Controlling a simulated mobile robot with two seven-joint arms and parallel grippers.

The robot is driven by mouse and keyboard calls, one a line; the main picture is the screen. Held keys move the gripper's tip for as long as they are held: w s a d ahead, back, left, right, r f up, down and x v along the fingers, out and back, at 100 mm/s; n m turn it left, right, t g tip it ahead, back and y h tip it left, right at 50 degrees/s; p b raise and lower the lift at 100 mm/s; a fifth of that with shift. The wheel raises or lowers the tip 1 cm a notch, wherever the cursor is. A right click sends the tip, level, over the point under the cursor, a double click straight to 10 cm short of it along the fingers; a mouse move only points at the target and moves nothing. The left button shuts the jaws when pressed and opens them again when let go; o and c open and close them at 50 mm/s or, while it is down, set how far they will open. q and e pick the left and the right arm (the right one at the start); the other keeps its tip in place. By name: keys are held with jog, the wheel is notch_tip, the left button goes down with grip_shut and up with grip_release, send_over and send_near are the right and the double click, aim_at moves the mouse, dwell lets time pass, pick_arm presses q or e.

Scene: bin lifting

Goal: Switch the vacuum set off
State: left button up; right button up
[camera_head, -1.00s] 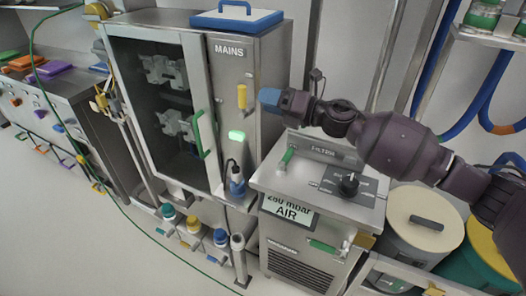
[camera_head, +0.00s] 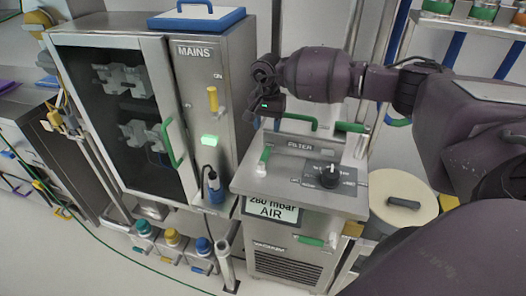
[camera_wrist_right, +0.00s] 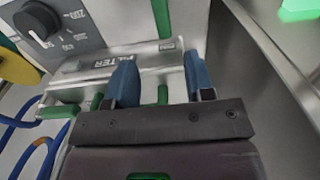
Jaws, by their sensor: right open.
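The vacuum set (camera_head: 300,205) is a metal box with a tilted top panel and a display (camera_head: 271,210) reading about 280 mbar AIR. A black rotary knob (camera_head: 330,176) sits on its panel; it also shows at the upper left of the right wrist view (camera_wrist_right: 38,22). A green lever (camera_head: 264,158) stands left of the knob, near the FILTER label. My right gripper (camera_head: 264,78) is above the back left of the set, apart from knob and lever. Its blue fingers (camera_wrist_right: 160,78) are spread and empty in the wrist view. My left gripper is not in view.
A metal cabinet (camera_head: 255,60) marked MAINS, with a yellow handle (camera_head: 212,99) and lit green lamp (camera_head: 210,141), stands close on the left. Green bars (camera_head: 300,121) run behind the set's panel. A lidded drum (camera_head: 402,190) stands on the right.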

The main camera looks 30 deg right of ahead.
aim_at(266, 152)
notch_tip(266, 152, down, 11)
jog(key=shift+a+r, duration=0.1)
dwell(0.4)
grip_shut()
